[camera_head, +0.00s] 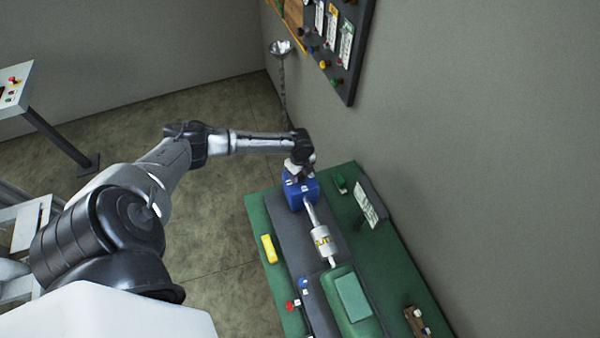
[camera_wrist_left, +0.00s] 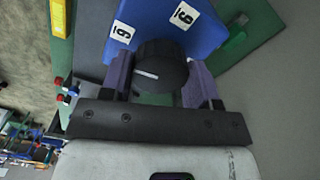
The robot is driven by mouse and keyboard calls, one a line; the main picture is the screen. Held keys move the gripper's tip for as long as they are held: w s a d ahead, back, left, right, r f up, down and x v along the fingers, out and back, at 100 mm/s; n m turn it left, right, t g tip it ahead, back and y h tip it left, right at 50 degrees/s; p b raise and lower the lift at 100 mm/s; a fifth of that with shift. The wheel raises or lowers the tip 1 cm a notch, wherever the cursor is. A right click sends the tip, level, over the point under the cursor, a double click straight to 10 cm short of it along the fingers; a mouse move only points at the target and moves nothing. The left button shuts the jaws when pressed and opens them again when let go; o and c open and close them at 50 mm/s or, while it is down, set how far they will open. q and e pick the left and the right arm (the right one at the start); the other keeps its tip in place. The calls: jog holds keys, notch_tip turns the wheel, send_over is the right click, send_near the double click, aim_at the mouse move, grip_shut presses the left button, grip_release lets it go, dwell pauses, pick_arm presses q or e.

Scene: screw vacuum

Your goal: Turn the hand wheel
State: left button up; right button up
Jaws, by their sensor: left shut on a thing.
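The hand wheel (camera_wrist_left: 160,66) is a round black knob with a white line on its face, in the middle of the left wrist view. It sits at the blue housing (camera_wrist_left: 176,24), which carries white number labels. My left gripper (camera_wrist_left: 160,82) has its two purple fingers on opposite sides of the wheel and is shut on it. In the head view my left gripper (camera_head: 298,172) reaches down at the far end of the blue housing (camera_head: 302,194), and the wheel is hidden there. My right gripper is in neither view.
The green bench (camera_head: 262,212) stands along the grey wall. It carries a grey cylinder (camera_head: 321,241), a green unit (camera_head: 353,298), a yellow block (camera_head: 269,248) and a tilted panel (camera_head: 370,203). A dark tool board (camera_head: 345,75) hangs above. Open floor lies to the left.

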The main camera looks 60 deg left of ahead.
pick_arm(q)
jog(key=shift+m, duration=0.5)
jog(key=o, duration=0.9)
jog(key=shift+r, duration=0.15)
notch_tip(320, 180, up, 14)
jog(key=shift+f+b, duration=0.2)
jog(key=shift+b, duration=0.85)
